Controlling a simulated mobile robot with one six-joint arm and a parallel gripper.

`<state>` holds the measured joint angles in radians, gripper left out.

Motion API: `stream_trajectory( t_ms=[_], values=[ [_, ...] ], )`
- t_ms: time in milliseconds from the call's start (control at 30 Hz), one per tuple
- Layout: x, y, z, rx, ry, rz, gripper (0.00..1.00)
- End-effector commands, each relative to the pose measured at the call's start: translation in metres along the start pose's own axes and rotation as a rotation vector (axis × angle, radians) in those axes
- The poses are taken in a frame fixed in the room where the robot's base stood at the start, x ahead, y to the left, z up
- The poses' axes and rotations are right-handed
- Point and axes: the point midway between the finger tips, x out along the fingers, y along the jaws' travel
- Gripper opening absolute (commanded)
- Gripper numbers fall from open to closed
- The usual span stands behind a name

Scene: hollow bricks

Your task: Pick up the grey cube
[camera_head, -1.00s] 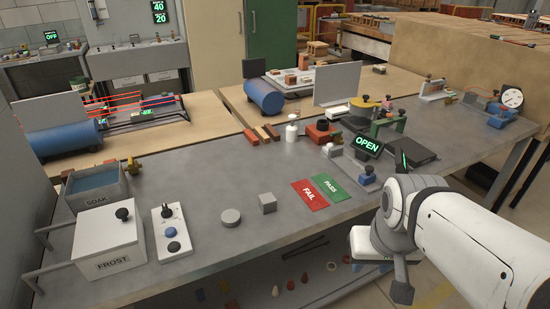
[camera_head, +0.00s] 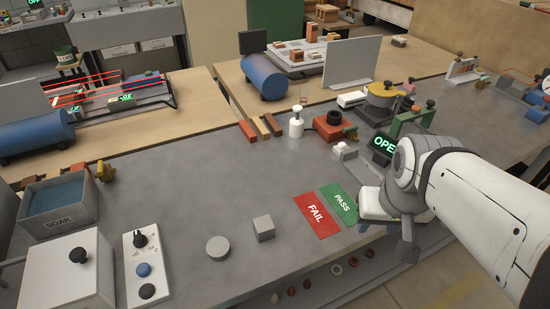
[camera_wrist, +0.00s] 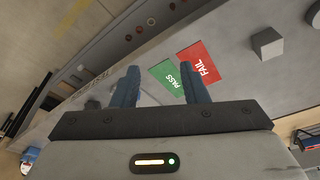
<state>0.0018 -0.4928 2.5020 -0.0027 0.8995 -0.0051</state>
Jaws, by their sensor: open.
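The grey cube (camera_head: 264,228) sits on the grey bench near its front edge, just right of a flat round grey disc (camera_head: 217,247). In the wrist view the cube (camera_wrist: 267,43) is at the upper right, beyond the red FAIL card. My gripper (camera_wrist: 159,84) is open and empty, its two dark fingers spread apart. It is well away from the cube. In the head view my arm comes in from the right, and its fingers are hidden.
The red FAIL card (camera_head: 317,214) and green PASS card (camera_head: 341,204) lie flat right of the cube. A white bottle (camera_head: 296,123) and red device (camera_head: 334,127) stand behind. The bench around the cube is clear.

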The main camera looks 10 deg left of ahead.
Motion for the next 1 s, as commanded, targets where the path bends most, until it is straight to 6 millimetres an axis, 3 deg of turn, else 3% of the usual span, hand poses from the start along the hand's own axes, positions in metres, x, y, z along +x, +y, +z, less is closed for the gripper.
stream_trajectory(
  t_ms=[167, 300, 500, 700, 833, 1000],
  values=[
    [0.004, -0.010, -0.009, -0.124, -0.021, -0.026, 0.55],
    [0.014, -0.038, -0.027, -0.435, -0.057, -0.097, 0.66],
    [0.038, -0.096, -0.052, -1.005, -0.077, -0.245, 0.66],
    [0.065, -0.154, -0.064, -1.527, -0.042, -0.401, 0.66],
    [0.080, -0.183, -0.067, -1.773, -0.003, -0.479, 0.66],
    [0.090, -0.203, -0.066, -1.945, 0.035, -0.534, 0.66]
  ],
)
